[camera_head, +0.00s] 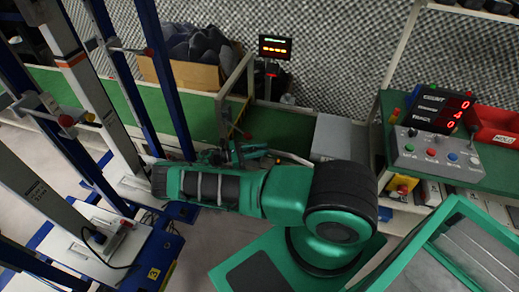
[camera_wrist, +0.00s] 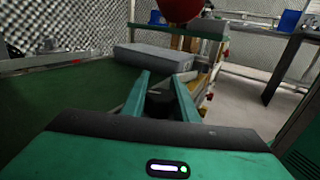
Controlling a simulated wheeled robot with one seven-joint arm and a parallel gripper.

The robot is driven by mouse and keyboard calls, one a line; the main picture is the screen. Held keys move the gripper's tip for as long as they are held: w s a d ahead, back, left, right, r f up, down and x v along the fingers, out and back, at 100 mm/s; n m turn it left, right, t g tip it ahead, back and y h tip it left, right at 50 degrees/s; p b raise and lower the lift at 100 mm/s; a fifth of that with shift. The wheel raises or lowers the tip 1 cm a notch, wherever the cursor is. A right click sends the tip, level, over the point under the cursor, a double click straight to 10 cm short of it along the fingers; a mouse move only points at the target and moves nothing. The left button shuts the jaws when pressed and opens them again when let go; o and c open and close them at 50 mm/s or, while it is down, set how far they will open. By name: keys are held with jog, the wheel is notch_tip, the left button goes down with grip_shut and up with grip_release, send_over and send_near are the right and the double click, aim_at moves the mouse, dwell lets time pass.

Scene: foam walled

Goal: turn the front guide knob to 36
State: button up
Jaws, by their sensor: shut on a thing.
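My gripper (camera_wrist: 162,84) shows in the wrist view with its two green fingers closed around a dark, round knob (camera_wrist: 158,103). I take this for the front guide knob; any scale or pointer on it is hidden or too small to read. In the head view my gripper (camera_head: 240,153) is at the near side of the green conveyor, partly hidden by my arm. The knob cannot be made out there. A small display (camera_head: 275,48) on a post behind shows red and yellow characters too small to read.
A grey box (camera_head: 340,138) stands right of my gripper. A control box (camera_head: 438,155) with coloured buttons is at the right. Blue and white posts stand at the left. A cardboard box (camera_head: 188,72) is behind.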

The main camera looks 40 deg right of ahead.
jog(key=shift+s+a+m+g+y, duration=0.2)
jog(key=shift+m+g+y, duration=0.4)
jog(key=shift+g, duration=0.4)
jog(key=shift+s+a+m+g+y, duration=0.15)
jog(key=shift+m+g+y, duration=0.25)
jog(key=shift+m+g, duration=0.45)
jog(key=shift+g, duration=0.25)
jog(key=o, duration=1.1)
jog(key=shift+d, duration=0.1)
jog(key=shift+c, duration=0.2)
jog(key=shift+n, duration=0.25)
